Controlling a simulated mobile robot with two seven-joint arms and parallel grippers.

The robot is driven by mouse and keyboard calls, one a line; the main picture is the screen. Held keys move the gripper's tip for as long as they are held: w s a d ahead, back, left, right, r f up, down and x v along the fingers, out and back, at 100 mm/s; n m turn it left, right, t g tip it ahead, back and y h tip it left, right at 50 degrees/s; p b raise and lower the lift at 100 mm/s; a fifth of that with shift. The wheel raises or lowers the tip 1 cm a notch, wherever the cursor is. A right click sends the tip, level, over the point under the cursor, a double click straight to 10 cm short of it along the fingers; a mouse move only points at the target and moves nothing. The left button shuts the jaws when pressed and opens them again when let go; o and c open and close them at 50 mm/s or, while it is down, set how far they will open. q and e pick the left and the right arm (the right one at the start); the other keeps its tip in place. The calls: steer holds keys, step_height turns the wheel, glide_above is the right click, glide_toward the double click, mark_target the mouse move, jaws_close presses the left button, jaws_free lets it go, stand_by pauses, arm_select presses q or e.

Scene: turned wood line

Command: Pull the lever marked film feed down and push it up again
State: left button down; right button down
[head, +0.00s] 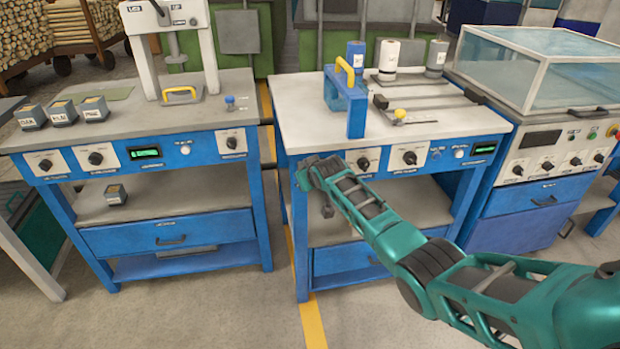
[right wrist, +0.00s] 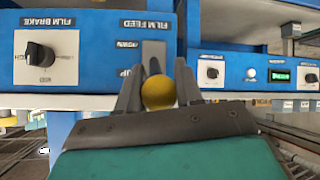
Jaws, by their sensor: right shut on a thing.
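The film feed lever has a yellow ball knob (right wrist: 158,92) and a dark stem. It shows in the right wrist view, which is upside down, in front of the plate marked FILM FEED (right wrist: 153,46) with the words DOWN and UP. The knob is on the UP side of the picture. My right gripper (right wrist: 158,78) is shut on the lever, one dark finger on each side of it. In the head view my right gripper (head: 318,178) is at the left end of the middle bench's blue front panel and hides the lever. My left gripper is not in view.
A film brake dial (right wrist: 40,60) is beside the lever plate. The middle bench (head: 300,115) carries a blue frame with a yellow handle (head: 346,72) and bottles. A second blue bench (head: 60,150) stands left, a glass-lidded machine (head: 540,75) right.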

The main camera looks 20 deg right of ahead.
steer(key=shift+w+d+r, duration=0.1)
steer(key=shift+w+r, duration=0.15)
steer(key=shift+r, duration=0.2)
stand_by(0.3)
steer(key=c, duration=1.1)
jaws_free()
steer(key=o, duration=0.3)
steer(key=shift+s+f, duration=0.15)
steer(key=shift+f, duration=0.15)
steer(key=shift+o, duration=0.2)
steer(key=shift+s, duration=0.1)
steer(key=shift+s+r, duration=0.15)
steer(key=shift+r, duration=0.05)
steer(key=p+v, duration=0.4)
steer(key=v, duration=0.8)
